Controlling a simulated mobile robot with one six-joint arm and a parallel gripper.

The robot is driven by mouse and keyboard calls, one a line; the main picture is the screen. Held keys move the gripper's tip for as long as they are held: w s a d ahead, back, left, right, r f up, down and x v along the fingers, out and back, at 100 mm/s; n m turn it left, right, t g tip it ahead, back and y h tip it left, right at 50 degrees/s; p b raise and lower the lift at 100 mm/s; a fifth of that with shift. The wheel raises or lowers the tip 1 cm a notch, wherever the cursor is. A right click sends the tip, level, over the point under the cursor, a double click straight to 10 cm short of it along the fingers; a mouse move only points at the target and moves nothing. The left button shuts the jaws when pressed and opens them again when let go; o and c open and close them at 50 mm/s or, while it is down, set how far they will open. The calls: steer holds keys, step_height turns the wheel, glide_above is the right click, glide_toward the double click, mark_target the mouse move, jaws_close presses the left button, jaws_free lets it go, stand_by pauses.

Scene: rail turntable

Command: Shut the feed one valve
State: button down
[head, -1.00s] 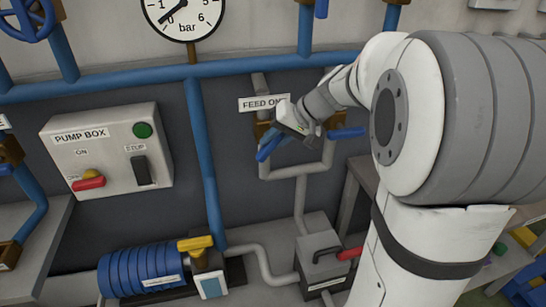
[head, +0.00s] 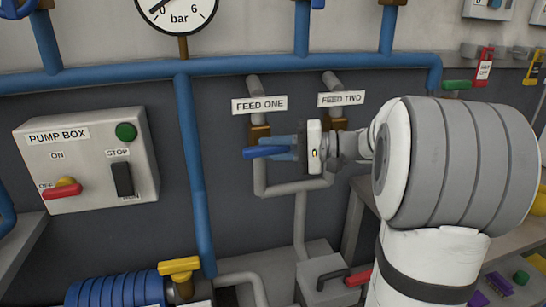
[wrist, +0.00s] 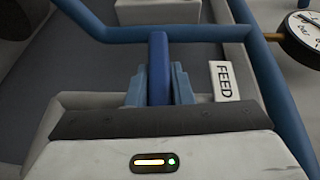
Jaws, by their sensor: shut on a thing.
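The feed one valve has a brass body (head: 259,133) under the FEED ONE label, on a vertical grey pipe. Its dark blue lever (head: 264,152) lies about level across the pipe, its free end out to the left. My gripper (head: 280,148) comes in from the right and is shut on this lever. In the wrist view the lever (wrist: 158,65) stands between the two lighter blue fingers (wrist: 158,90). My gripper hides the lever's right part and some of the valve.
The feed two valve (head: 338,123) is close on the right, its lever hidden behind my gripper and arm. The pump box (head: 88,160) is at the left. A blue pipe (head: 195,170) runs down between them. A grey box with a red handle (head: 322,280) sits below.

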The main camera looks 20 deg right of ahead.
steer(key=shift+m+t+y+b, duration=0.3)
steer(key=shift+y+b, duration=0.1)
steer(key=shift+y, duration=0.2)
steer(key=c, duration=1.3)
jaws_free()
